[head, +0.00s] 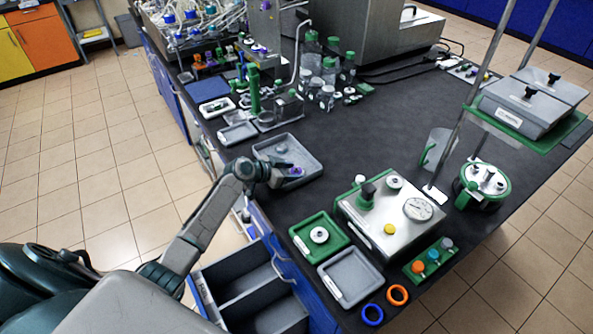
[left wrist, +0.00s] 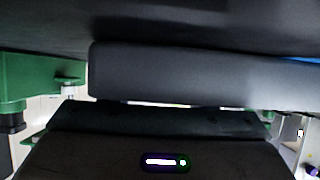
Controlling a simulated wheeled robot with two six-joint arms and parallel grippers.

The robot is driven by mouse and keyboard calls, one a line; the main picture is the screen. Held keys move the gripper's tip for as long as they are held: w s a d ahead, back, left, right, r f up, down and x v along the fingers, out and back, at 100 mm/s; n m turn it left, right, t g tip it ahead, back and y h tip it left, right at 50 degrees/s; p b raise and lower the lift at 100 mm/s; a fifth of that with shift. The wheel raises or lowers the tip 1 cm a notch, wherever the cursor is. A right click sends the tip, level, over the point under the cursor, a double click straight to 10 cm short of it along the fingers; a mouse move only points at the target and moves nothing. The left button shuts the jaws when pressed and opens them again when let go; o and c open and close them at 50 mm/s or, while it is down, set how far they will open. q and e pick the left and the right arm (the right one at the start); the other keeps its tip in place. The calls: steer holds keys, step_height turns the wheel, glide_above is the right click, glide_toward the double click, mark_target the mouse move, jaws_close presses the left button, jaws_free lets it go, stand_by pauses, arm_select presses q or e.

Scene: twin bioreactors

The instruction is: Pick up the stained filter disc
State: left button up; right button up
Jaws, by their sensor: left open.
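My left gripper (head: 277,177) hangs over the near-left part of a grey tray (head: 309,154) on the dark bench. Its fingers are small and partly hidden here; it is open, and nothing clearly shows between them. A pale disc with a dark centre (head: 319,235) lies in a green tray (head: 302,246), nearer and to the right of the gripper. I cannot tell whether it is stained. In the left wrist view a broad grey bar (left wrist: 200,75) fills the middle, and no disc can be made out. My right gripper is not in view.
A steel box with a gauge (head: 392,217) stands right of the green tray. An empty grey tray (head: 351,275) and blue and orange rings (head: 398,294) lie near the front edge. Bottles (head: 326,95) crowd the back. The bench's middle is clear.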

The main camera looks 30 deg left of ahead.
arm_select(q)
steer(key=c, duration=0.6)
steer(key=shift+s+r, duration=0.1)
steer(key=shift+r, duration=0.1)
